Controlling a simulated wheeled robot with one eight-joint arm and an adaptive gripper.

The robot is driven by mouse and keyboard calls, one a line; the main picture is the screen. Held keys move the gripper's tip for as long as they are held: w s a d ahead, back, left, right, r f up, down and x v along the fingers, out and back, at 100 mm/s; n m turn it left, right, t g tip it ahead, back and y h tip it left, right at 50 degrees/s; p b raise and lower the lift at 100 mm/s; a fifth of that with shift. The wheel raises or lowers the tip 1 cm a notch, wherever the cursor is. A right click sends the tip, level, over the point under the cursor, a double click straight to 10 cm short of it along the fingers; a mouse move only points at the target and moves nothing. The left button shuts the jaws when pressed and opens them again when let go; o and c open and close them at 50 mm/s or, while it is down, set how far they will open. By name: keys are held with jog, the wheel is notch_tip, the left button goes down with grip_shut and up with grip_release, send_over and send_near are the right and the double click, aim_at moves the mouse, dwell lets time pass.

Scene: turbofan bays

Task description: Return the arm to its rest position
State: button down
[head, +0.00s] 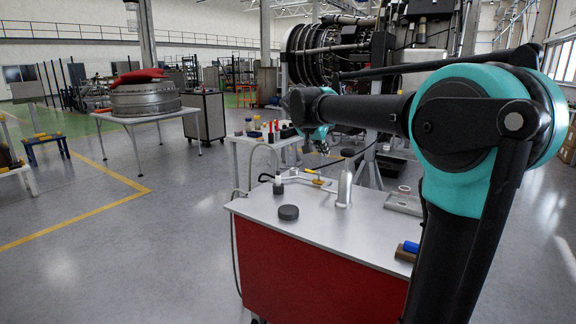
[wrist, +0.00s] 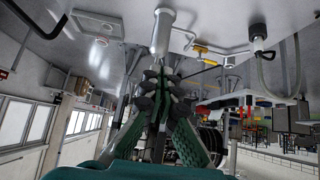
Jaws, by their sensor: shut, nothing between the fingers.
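My arm reaches from the right across the head view, with a teal joint in the foreground. My gripper (head: 321,146) is small at the arm's far end, above and beyond the red cart (head: 325,267). In the wrist view, my gripper (wrist: 163,78) fills the middle, its green-padded fingers together and nothing seen between them. That view looks upside down, with the pale cart top along the upper edge. A metal cylinder (head: 344,188) stands on the cart, and it also shows in the wrist view (wrist: 162,30) just above the fingertips.
The cart top holds a dark round puck (head: 288,213), a shallow grey tray (head: 404,203) and a brown roll with a blue end (head: 407,251). A second table (head: 240,139) with small bottles stands behind. A turbofan engine (head: 312,52) is beyond.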

jog(key=s+d+f+n+g+y, duration=0.15)
jog(key=s+d+f, duration=0.25)
jog(key=s+f, duration=0.45)
jog(key=s+d+f+n+g+y, duration=0.1)
jog(key=s+d+f+n, duration=0.15)
jog(key=s+f, duration=0.6)
jog(key=s+f+n+y, duration=0.2)
jog(key=s+f, duration=1.4)
jog(key=f, duration=0.1)
jog(key=shift+d+n, duration=0.25)
jog(key=shift+n, duration=0.05)
